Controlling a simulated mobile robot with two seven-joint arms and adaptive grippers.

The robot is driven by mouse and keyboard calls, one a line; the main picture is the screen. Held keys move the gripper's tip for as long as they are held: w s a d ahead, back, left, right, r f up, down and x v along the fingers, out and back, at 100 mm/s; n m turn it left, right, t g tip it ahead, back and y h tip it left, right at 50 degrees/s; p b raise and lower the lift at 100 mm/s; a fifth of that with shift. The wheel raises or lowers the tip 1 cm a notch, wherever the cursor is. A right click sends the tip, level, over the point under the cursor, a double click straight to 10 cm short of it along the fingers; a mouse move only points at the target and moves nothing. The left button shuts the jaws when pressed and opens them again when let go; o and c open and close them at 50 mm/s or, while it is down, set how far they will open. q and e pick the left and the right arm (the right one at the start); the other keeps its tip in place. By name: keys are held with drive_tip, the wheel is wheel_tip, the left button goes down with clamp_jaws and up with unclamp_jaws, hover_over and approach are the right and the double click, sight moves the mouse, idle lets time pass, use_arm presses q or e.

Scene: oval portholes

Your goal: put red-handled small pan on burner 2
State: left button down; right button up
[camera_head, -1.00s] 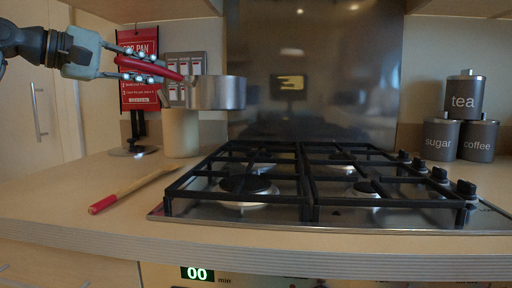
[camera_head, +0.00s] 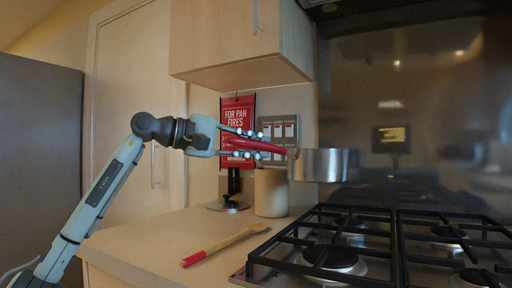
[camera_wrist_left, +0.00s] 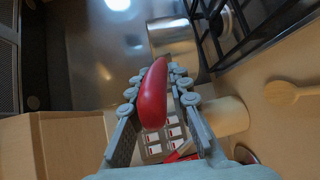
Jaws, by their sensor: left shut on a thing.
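The small steel pan (camera_head: 320,164) with a red handle (camera_head: 252,144) is held level in the air, near the left edge of the hob. My left gripper (camera_head: 262,145) is shut on the red handle. In the left wrist view the red handle (camera_wrist_left: 153,95) lies between the fingers, with the pan body (camera_wrist_left: 172,40) beyond it. The gas hob (camera_head: 400,245) has black grates over several burners, and a front left burner (camera_head: 330,258) shows below and right of the pan. No burner numbers can be read. My right gripper is not in view.
A cream canister (camera_head: 271,193) stands on the counter below the pan. A red fire sign (camera_head: 238,125) hangs behind my gripper. A wall cupboard (camera_head: 235,40) is above. The grates look bare.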

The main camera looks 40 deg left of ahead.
sight(310, 169)
use_arm(q)
drive_tip(key=w+d+f, duration=0.1)
drive_tip(key=w+d, duration=0.1)
drive_tip(key=w+d+f+p, duration=0.1)
drive_tip(key=w+d+f, duration=0.2)
drive_tip(key=w+d, duration=0.1)
drive_tip(key=shift+f, duration=0.2)
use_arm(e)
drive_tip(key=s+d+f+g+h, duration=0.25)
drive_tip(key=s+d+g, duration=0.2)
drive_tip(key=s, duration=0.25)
use_arm(q)
drive_tip(key=shift+f, duration=0.2)
wheel_tip(310, 169, down, 4)
drive_tip(key=shift+r, duration=0.15)
drive_tip(key=c, duration=1.7)
unclamp_jaws()
drive_tip(key=shift+d+f, duration=0.1)
drive_tip(key=shift+f, duration=0.25)
drive_tip(key=shift+o, duration=1.4)
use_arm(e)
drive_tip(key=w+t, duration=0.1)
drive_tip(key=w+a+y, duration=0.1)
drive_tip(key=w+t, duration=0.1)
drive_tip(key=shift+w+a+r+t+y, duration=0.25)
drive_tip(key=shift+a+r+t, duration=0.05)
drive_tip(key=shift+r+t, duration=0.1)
